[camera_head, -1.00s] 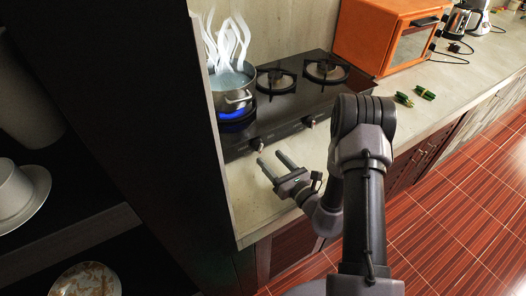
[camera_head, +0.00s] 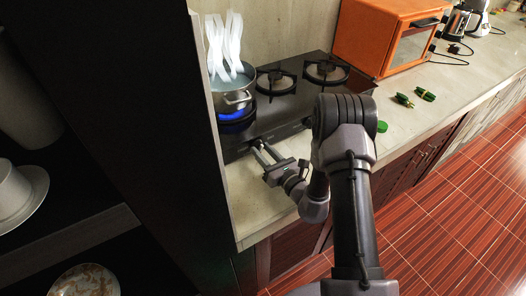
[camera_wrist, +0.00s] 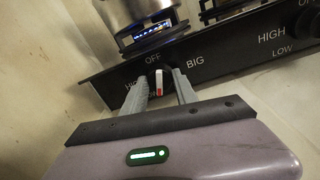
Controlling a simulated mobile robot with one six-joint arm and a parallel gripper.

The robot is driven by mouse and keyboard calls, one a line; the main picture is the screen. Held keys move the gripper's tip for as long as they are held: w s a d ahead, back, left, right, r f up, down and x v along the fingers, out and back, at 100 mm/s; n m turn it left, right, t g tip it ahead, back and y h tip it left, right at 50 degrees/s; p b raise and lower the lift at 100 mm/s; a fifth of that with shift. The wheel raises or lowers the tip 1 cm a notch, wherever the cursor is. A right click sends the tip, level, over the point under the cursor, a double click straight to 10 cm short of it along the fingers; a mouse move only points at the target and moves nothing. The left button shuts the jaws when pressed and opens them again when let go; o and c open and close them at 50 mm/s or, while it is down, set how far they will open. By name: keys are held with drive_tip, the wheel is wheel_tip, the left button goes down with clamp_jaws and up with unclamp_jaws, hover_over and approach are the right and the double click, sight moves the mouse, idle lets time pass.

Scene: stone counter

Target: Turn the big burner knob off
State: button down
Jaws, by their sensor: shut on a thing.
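The big burner knob (camera_wrist: 158,82) is on the stove's black front panel in the wrist view, near the labels "OFF" and "BIG". A white and red mark shows on it. My gripper (camera_wrist: 161,84) is shut on this knob, one finger on each side. In the head view my gripper (camera_head: 264,150) reaches the stove front below the pot. The stove (camera_head: 283,104) has a blue flame (camera_head: 236,116) lit at its left burner, under a steaming metal pot (camera_head: 235,92). The knob is mostly hidden by the fingers in the head view.
An orange oven (camera_head: 385,45) stands right of the stove. Green items (camera_head: 404,100) lie on the stone counter (camera_head: 430,75). A dark cabinet wall (camera_head: 160,120) rises close on the left. The counter in front of the stove is clear.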

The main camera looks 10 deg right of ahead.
drive_tip(key=m+p, duration=0.1)
drive_tip(key=m, duration=0.2)
drive_tip(key=shift+m, duration=0.8)
drive_tip(key=c, duration=1)
unclamp_jaws()
drive_tip(key=shift+o, duration=0.2)
drive_tip(key=v, duration=0.5)
drive_tip(key=p+v, duration=0.1)
drive_tip(key=v, duration=0.5)
drive_tip(key=p+v, duration=0.1)
drive_tip(key=v, duration=0.5)
drive_tip(key=shift+s+f, duration=0.3)
